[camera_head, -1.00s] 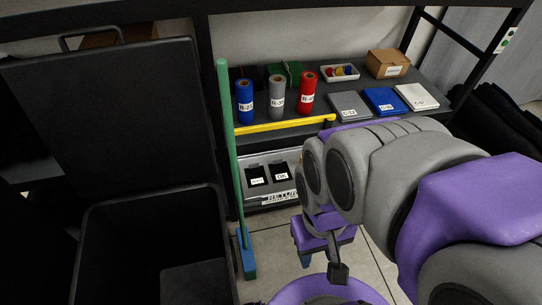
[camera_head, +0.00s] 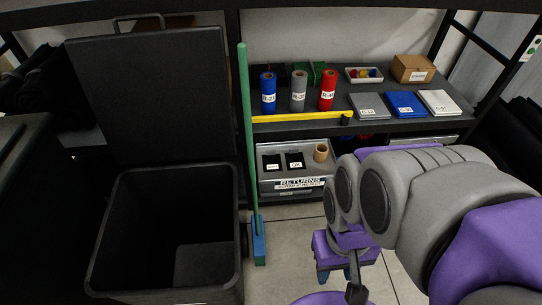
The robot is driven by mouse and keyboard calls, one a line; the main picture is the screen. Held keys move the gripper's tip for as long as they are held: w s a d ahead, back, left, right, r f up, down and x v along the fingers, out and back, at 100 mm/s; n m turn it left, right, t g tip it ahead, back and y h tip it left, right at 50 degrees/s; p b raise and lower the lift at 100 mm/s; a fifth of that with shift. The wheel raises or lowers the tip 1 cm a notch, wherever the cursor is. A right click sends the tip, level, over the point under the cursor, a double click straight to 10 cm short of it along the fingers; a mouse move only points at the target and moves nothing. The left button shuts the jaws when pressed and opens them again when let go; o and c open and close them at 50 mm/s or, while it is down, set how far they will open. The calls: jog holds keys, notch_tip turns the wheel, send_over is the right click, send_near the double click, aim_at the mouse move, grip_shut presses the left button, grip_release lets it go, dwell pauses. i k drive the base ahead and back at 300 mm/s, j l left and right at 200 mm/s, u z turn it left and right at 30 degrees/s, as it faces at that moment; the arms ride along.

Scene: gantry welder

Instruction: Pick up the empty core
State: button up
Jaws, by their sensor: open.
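My gripper (camera_head: 339,284) is open and empty at the bottom, in front of and below the core in the picture. It points downward and is apart from the core. Part of the gripper is cut off by the frame's bottom edge.
Blue (camera_head: 268,92), grey (camera_head: 299,91) and red (camera_head: 327,91) rolls stand on the shelf (camera_head: 400,125) behind a yellow bar (camera_head: 300,117). A green pole (camera_head: 249,140) stands left of the box. A black open bin (camera_head: 165,240) fills the lower left.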

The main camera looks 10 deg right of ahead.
aim_at(321, 150)
jog(key=u, duration=0.4)
jog(key=k+u, duration=0.15)
jog(key=u, duration=0.7)
jog(key=i+l, duration=0.15)
jog(key=l, duration=0.25)
jog(key=i+l+u, duration=0.1)
jog(key=l, duration=0.3)
jog(key=i+l, duration=0.15)
jog(key=l, duration=0.25)
jog(key=i+l+u, duration=0.1)
jog(key=l, duration=0.3)
jog(key=i+l, duration=0.15)
jog(key=l, duration=0.8)
jog(key=k+l+z, duration=0.25)
jog(key=z, duration=0.2)
jog(key=k+z, duration=0.15)
jog(key=z, duration=0.25)
jog(key=k+z, duration=0.2)
jog(key=z, duration=0.2)
jog(key=k+j+z, duration=0.15)
jog(key=j, duration=0.2)
jog(key=i+j, duration=0.05)
